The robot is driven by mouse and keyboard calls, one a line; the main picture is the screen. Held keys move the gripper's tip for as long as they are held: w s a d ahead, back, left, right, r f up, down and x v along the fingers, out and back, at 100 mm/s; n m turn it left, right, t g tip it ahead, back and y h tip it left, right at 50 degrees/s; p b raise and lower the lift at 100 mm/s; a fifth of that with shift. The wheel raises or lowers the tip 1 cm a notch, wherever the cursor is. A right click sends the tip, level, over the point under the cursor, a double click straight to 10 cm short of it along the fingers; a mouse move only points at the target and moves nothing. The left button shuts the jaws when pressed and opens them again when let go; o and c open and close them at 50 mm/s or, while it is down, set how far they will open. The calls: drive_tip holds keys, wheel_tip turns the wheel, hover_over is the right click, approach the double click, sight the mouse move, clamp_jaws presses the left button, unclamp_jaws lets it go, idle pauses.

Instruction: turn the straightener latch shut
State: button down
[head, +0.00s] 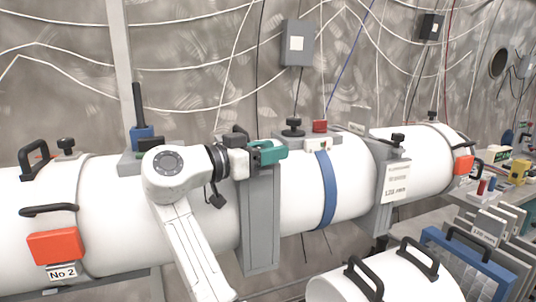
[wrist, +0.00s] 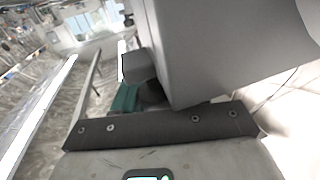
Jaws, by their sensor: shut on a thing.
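My gripper (head: 246,157) reaches from the left to the top of a grey upright bracket (head: 260,225) around the white pipe. It is shut on a teal block-like piece (head: 268,152), which looks like the latch's handle. The teal piece also shows in the wrist view (wrist: 125,100), beside a dark part. A large grey block fills the upper right of that view, hiding much of the latch. The jaws' exact contact is hidden, and I cannot tell how far the latch is turned.
The long white pipe (head: 345,180) carries a blue strap (head: 326,188), a black knob (head: 293,127) and a red block (head: 320,126) just right of my gripper. A blue block with a black lever (head: 140,108) stands left. A separate white cylinder (head: 390,285) with black handles lies in front.

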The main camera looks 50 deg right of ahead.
idle(0.4)
drive_tip(key=c, duration=0.7)
unclamp_jaws()
drive_tip(key=v, duration=1)
drive_tip(key=shift+w+a, duration=0.15)
drive_tip(key=shift+a, duration=0.2)
drive_tip(key=shift+a, duration=0.1)
